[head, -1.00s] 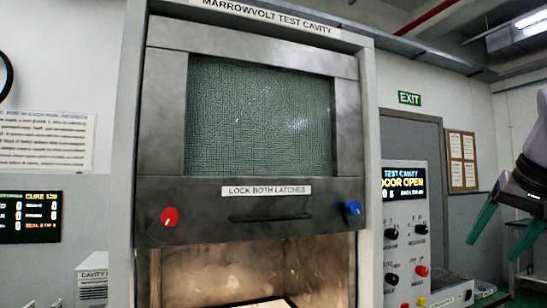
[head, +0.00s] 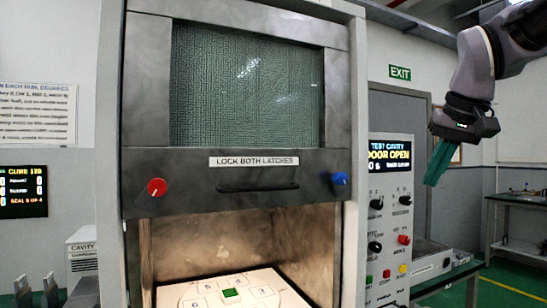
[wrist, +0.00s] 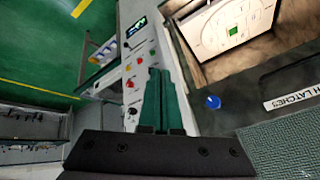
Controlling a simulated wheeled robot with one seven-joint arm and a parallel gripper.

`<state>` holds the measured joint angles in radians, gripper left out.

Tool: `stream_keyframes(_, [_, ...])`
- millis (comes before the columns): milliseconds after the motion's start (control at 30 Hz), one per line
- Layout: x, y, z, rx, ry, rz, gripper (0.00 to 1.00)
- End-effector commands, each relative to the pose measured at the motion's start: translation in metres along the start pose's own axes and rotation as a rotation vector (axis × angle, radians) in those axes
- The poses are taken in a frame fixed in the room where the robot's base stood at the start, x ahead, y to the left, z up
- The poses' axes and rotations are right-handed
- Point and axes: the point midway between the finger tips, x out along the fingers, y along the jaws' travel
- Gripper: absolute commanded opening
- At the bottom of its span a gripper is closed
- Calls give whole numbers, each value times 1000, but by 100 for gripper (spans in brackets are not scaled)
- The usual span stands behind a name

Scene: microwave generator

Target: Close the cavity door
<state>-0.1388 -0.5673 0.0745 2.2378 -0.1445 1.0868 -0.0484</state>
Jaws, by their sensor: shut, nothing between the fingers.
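The cavity door (head: 190,201) is a grey metal frame with a meshed window, raised above the open cavity (head: 215,245). It carries a dark bar handle (head: 258,188), a red latch knob (head: 156,187) at left and a blue latch knob (head: 339,179) at right. My gripper (head: 437,165) hangs in the air to the right of the door, apart from it, its green fingers together and empty. In the wrist view the gripper (wrist: 162,75) points past the blue knob (wrist: 213,102), with the door's mesh window (wrist: 285,150) at lower right.
Inside the cavity lies a pale numbered plate (head: 250,285) with a green square on it. A control panel (head: 390,220) reading "DOOR OPEN" stands right of the cavity. A bench (head: 520,204) stands at far right. Green floor (head: 505,285) is open there.

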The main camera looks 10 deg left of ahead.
Motion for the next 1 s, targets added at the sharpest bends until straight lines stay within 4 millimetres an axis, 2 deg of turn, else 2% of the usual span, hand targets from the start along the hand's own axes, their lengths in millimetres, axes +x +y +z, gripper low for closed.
stream_keyframes(33, [-2,-34,-18,-92,-34,-6,0])
stream_keyframes(100, [-7,-77,-36,-209,-74,-8,0])
stream_keyframes(167, [-12,-116,-48,-305,-102,-14,0])
stream_keyframes(200, [-14,-142,-54,-365,-119,-18,0])
stream_keyframes(300, [-19,-204,-60,-496,-155,-34,0])
stream_keyframes(400, [-24,-254,-59,-592,-180,-51,0])
stream_keyframes(500, [-28,-287,-56,-652,-196,-66,0])
stream_keyframes(600, [-30,-305,-53,-682,-204,-74,0])
stream_keyframes(767, [-22,-309,-50,-691,-208,-74,0])
stream_keyframes(1000, [22,-308,-40,-691,-210,-74,0])
